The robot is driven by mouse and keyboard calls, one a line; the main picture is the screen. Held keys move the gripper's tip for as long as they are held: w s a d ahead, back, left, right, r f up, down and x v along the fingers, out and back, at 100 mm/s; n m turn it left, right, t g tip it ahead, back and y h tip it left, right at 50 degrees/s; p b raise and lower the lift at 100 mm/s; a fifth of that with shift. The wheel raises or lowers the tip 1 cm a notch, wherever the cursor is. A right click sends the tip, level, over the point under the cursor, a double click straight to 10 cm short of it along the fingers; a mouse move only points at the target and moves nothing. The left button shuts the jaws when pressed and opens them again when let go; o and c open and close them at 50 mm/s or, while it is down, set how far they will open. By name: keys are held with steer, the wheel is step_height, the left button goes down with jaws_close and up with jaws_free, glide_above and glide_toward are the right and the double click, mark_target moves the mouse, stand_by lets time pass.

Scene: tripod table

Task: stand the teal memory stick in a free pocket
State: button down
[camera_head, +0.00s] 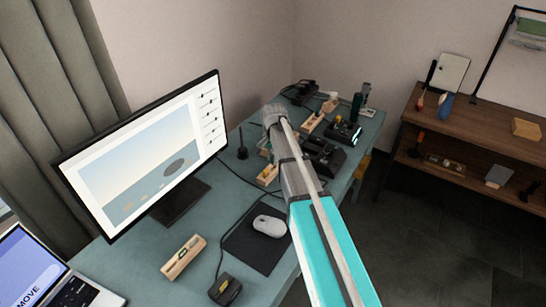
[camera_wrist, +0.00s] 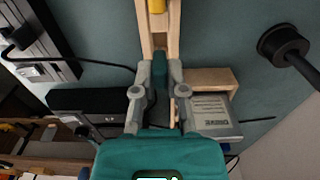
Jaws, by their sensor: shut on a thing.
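In the wrist view my gripper (camera_wrist: 159,82) is shut on the teal memory stick (camera_wrist: 159,66), which shows as a small dark teal piece between the fingertips. The stick's lower part is hidden by the fingers. Just beyond it lies a light wooden holder (camera_wrist: 174,32) with a yellow piece (camera_wrist: 158,5) in it at the top edge of the picture. The stick overlaps the holder's near part in this view; I cannot tell whether it touches it or is in a pocket. In the head view my arm hides most of the gripper and the stick.
A wooden block (camera_wrist: 212,76) and a grey labelled box (camera_wrist: 212,112) lie right of the fingers. A black round-based stand (camera_wrist: 284,44) is farther right. In the head view, the monitor (camera_head: 150,150), mouse (camera_head: 269,226) and another wooden block (camera_head: 184,257) occupy the desk.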

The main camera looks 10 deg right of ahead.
mark_target(273, 163)
steer(key=shift+f+b, duration=1.6)
stand_by(0.9)
steer(key=c, duration=0.6)
jaws_free()
steer(key=shift+r, duration=0.1)
steer(key=shift+r, duration=0.15)
step_height(273, 163, up, 9)
steer(key=p, duration=0.9)
steer(key=shift+f, duration=0.2)
stand_by(0.3)
steer(key=s+n, duration=0.9)
steer(key=s, duration=1.5)
steer(key=shift+s+a+r+p, duration=0.15)
steer(key=shift+a+r+p, duration=0.15)
steer(key=shift+r+p, duration=0.15)
